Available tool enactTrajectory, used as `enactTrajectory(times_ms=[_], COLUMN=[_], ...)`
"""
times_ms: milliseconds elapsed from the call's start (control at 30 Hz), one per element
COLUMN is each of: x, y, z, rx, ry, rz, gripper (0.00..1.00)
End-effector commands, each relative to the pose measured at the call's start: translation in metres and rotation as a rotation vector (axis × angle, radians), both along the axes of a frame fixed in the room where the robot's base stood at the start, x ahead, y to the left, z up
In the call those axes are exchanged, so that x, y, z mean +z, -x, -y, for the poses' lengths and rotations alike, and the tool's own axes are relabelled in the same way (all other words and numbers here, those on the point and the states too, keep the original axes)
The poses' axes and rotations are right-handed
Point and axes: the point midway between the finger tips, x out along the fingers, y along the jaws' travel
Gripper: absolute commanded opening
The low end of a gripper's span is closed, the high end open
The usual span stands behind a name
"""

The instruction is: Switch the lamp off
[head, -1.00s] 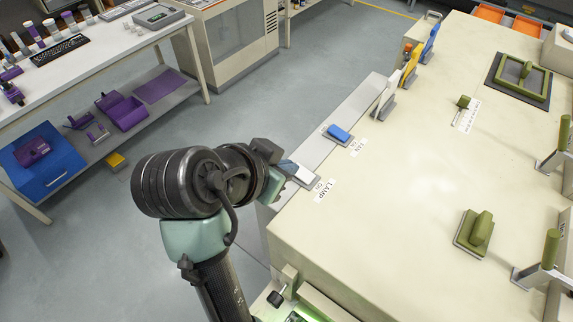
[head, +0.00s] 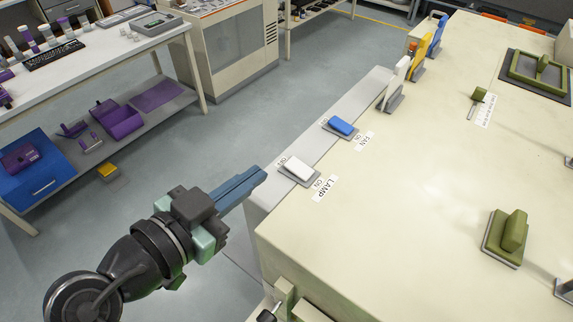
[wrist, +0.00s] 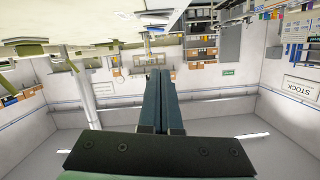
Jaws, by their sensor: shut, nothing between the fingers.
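The lamp switch (head: 299,169) is a white rocker on a grey base at the left edge of the cream bench top. Its LAMP label (head: 326,188) lies beside it, with OFF on the rocker's left side and ON on its right side. I cannot tell for sure which end is pressed down. My gripper (head: 262,173) is shut and empty, its blue fingers pointing toward the switch from the left, apart from it. The wrist view shows the closed fingers (wrist: 160,74) pointing away; the switch is not clearly visible there.
A blue FAN switch (head: 341,127) sits farther along the same edge. White (head: 396,85) and yellow (head: 421,52) upright handles stand beyond it. A green handle (head: 508,236) is on the bench to the right. The floor left of the bench is open.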

Motion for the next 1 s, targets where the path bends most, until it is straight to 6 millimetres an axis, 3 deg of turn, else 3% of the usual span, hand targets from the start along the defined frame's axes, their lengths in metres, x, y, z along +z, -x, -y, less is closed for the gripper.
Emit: enactTrajectory(times_ms=[267, 700, 800, 1000], x=[-0.001, -0.021, -0.041, -0.059], y=[-0.011, -0.083, -0.083, -0.085], z=[0.008, 0.057, 0.052, 0.049], rx=[-0.004, -0.005, 0.000, -0.001], ry=[0.003, 0.001, 0.002, 0.000], rz=[-0.003, -0.004, -0.009, -0.004], gripper=[0.00, 0.00, 0.00, 0.00])
